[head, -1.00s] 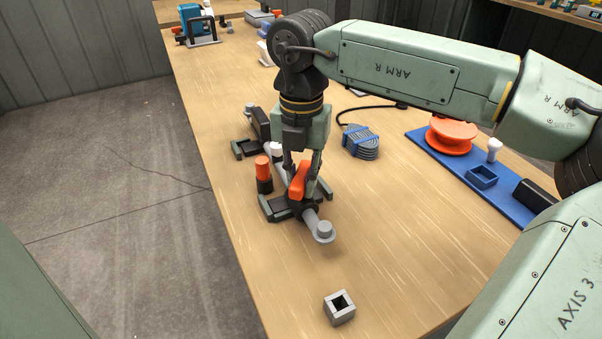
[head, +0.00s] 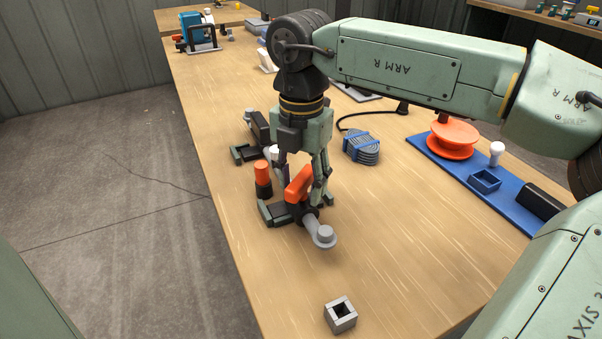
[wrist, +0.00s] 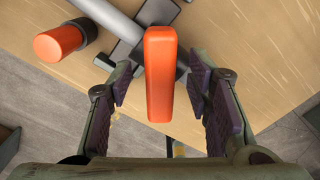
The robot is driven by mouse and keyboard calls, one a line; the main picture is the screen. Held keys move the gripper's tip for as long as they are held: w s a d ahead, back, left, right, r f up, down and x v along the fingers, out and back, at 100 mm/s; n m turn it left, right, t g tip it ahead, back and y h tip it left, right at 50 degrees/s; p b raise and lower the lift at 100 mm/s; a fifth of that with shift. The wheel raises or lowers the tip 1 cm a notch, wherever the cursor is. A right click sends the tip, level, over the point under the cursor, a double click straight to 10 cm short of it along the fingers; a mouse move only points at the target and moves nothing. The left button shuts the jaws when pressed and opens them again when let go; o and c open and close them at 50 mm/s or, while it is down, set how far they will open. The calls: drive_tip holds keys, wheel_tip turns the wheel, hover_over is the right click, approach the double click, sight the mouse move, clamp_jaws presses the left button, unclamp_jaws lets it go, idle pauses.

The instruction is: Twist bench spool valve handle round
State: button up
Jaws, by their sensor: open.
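The spool valve's orange handle (head: 299,184) stands over its black and grey body near the table's left edge, with a grey pipe end (head: 322,236) pointing toward the front right. In the wrist view the handle (wrist: 160,75) runs upright in the picture, centred between my fingers. My gripper (head: 301,187) points down over the valve, open, with one finger on each side of the handle. The wrist view shows my gripper (wrist: 161,92) with a gap on both sides of the handle, so neither pad appears to touch it.
An orange-topped black cylinder (head: 263,176) stands close left of the valve. A grey square block (head: 340,314) lies in front. Strapped grey discs (head: 361,146) lie behind right. A blue mat (head: 452,171) holds an orange spool (head: 453,140). The front table area is mostly clear.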

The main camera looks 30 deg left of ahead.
drive_tip(key=shift+o, duration=0.5)
drive_tip(key=shift+r, duration=0.1)
drive_tip(key=shift+r+p, duration=2.55)
drive_tip(key=shift+r, duration=0.85)
